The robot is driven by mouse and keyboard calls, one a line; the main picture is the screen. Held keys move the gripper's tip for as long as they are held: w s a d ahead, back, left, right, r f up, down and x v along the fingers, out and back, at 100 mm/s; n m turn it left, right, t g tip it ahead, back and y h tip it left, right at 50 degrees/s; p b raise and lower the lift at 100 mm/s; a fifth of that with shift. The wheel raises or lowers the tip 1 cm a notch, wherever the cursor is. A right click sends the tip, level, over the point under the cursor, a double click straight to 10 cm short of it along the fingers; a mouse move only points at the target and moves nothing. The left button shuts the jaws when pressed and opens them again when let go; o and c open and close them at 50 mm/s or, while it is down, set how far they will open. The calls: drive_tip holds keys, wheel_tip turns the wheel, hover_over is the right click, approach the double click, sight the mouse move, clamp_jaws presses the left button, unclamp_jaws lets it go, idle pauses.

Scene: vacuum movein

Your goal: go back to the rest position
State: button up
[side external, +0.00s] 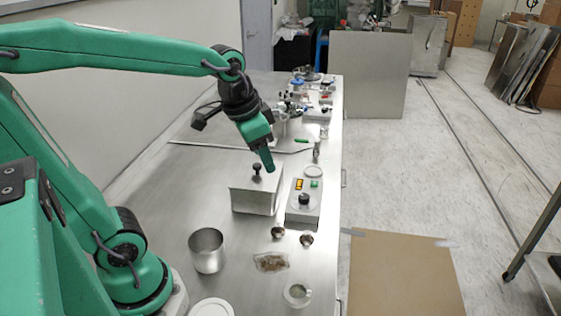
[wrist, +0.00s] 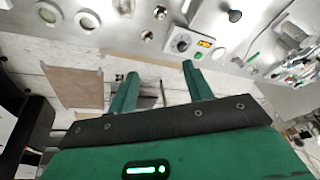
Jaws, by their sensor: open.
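I cannot tell the exact height of the fingertips above the box.
A steel cup (side external: 206,251), small metal pieces (side external: 278,232), a bag of brown material (side external: 271,262) and a small round dish (side external: 297,294) are on the near bench. Glassware and a steel pot (side external: 289,130) crowd the far end. A wall runs along the left.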

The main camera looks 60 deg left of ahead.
drive_tip(key=s+d+n+t, duration=0.1)
drive_tip(key=s+n, duration=0.1)
drive_tip(key=s, duration=0.6)
drive_tip(key=shift+d+t, duration=0.15)
drive_tip(key=shift+t, duration=0.25)
drive_tip(key=shift+f, duration=0.1)
idle(0.4)
